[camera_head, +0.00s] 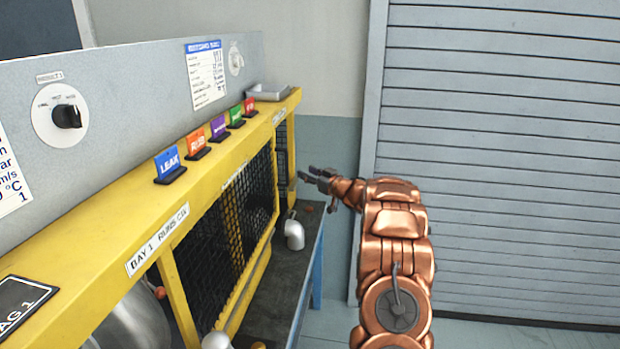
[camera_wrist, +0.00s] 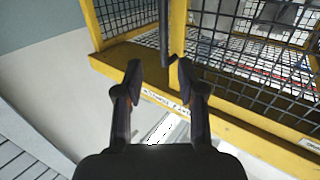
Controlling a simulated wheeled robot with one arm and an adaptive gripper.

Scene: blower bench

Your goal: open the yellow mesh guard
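The yellow mesh guard (camera_head: 236,222) has black wire mesh in a yellow frame and stands at the front of the yellow bench; it looks shut. The wrist view shows black mesh in yellow frames close up (camera_wrist: 245,62). My gripper (camera_head: 318,178) is at the far end of the guard, out over the bench's front side. In the wrist view my gripper (camera_wrist: 159,76) is open, its two dark fingers apart with nothing gripped. A dark bar (camera_wrist: 164,35) stands just beyond the fingertips in front of a yellow post; I cannot tell whether it touches them.
A second mesh panel (camera_head: 282,162) is past the far post. Several coloured tags, including a blue one (camera_head: 170,163), stand on the yellow top beam (camera_head: 95,245). A silver knob-like part (camera_head: 294,232) is on the dark bench top (camera_head: 275,312). A grey shutter (camera_head: 500,150) stands at right.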

